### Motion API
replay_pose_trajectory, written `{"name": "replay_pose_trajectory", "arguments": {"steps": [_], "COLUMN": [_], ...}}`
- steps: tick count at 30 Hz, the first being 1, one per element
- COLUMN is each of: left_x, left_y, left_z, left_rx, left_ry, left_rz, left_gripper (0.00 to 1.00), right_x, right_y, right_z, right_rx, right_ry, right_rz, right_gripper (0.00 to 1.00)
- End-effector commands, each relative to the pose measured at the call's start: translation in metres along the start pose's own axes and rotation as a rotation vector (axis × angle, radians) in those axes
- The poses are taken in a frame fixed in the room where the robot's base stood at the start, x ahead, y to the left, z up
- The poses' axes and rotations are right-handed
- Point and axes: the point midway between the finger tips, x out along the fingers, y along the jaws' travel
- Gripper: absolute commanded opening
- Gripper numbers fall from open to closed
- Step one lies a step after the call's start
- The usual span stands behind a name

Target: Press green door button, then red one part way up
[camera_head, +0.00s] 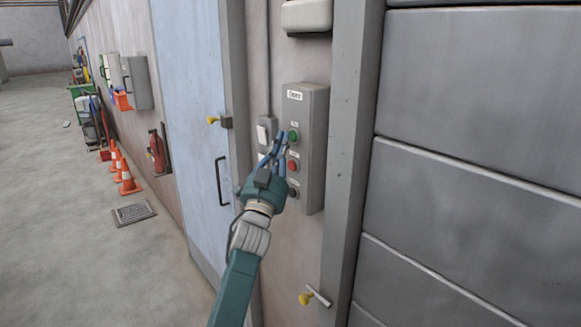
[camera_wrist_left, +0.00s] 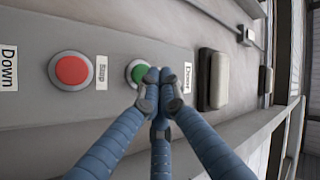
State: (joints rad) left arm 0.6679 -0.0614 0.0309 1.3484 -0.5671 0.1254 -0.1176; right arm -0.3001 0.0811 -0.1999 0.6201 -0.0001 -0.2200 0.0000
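A grey control box (camera_head: 314,160) is mounted on the wall beside the large grey panelled door (camera_head: 480,110). It carries a green button (camera_head: 293,136), a red button (camera_head: 292,166) below it and a dark button (camera_head: 292,191) at the bottom. My left gripper (camera_head: 283,137) is at the green button, its blue fingers closed together. In the left wrist view the fingertips (camera_wrist_left: 158,76) overlap the right edge of the green button (camera_wrist_left: 137,72); contact cannot be told for sure. The red button (camera_wrist_left: 71,70) is clear to the left there. My right gripper is not in view.
A small switch box (camera_head: 264,133) is left of the control box. A blue-grey door (camera_head: 190,100) with a handle stands further left. A yellow-knobbed lever (camera_head: 314,297) sticks out low on the wall. Cones (camera_head: 126,178) and a fire extinguisher (camera_head: 157,152) stand along the wall.

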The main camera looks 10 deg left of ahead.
Motion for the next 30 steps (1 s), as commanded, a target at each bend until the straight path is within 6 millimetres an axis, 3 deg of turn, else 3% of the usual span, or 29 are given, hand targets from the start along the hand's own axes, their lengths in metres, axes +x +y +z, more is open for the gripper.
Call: {"name": "replay_pose_trajectory", "arguments": {"steps": [30], "left_x": [0.0063], "left_y": [0.0064], "left_z": [-0.0004], "left_rx": [0.000], "left_ry": [0.000], "left_rz": [0.000], "left_gripper": [0.00], "right_x": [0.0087], "right_y": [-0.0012], "right_z": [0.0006], "right_rx": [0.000], "right_ry": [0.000], "right_rz": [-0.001], "right_gripper": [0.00]}}
